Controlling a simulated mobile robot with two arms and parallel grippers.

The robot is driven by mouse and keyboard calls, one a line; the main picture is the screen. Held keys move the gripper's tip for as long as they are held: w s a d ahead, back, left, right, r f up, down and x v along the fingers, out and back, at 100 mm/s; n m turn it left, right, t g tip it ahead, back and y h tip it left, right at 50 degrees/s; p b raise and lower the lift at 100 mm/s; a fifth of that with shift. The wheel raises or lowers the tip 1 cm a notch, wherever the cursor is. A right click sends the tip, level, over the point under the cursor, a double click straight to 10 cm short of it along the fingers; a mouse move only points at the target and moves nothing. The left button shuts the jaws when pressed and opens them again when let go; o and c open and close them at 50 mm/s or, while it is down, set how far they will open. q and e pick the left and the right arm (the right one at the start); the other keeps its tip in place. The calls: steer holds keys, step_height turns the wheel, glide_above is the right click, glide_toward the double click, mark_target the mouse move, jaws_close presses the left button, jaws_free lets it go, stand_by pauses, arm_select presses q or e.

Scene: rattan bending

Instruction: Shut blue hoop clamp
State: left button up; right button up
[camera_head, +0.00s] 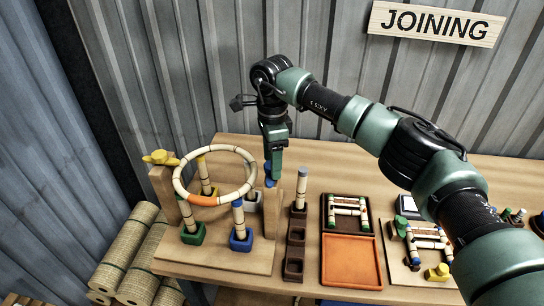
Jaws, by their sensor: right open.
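A pale rattan hoop (213,148) with an orange section rests level on a wooden jig (215,258), above several short rattan posts in coloured cups. The blue hoop clamp (269,181) is at the right side of the hoop, by an upright wooden block (301,200). My right gripper (273,166) points down right at the blue clamp, its fingers open and partly covering it. I cannot tell whether the fingers touch the clamp. A yellow clamp (160,158) sits on the wooden block at the hoop's left. My left gripper is not in view.
Right of the jig stands a dark socket rack (294,248) with one rattan piece. Beyond it are an orange tray (351,262), a tray with a small frame (347,195) and another board with rattan parts. Rattan rolls (125,250) lie at the left. My right arm spans the table's right half.

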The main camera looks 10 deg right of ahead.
steer(key=shift+s, duration=0.2)
jaws_close()
steer(key=shift+f+m+b, duration=0.1)
steer(key=shift+m+b, duration=1.05)
steer(key=shift+m, duration=0.25)
steer(key=m+b, duration=0.2)
steer(key=m, duration=0.2)
steer(key=shift+m, duration=0.3)
steer(key=m+b, duration=0.2)
steer(key=m, duration=0.3)
arm_select(q)
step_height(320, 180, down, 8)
steer(key=b, duration=0.1)
steer(key=shift+b, duration=0.4)
arm_select(e)
steer(key=m, duration=0.5)
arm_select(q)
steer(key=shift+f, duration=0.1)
arm_select(e)
steer(key=shift+m, duration=0.5)
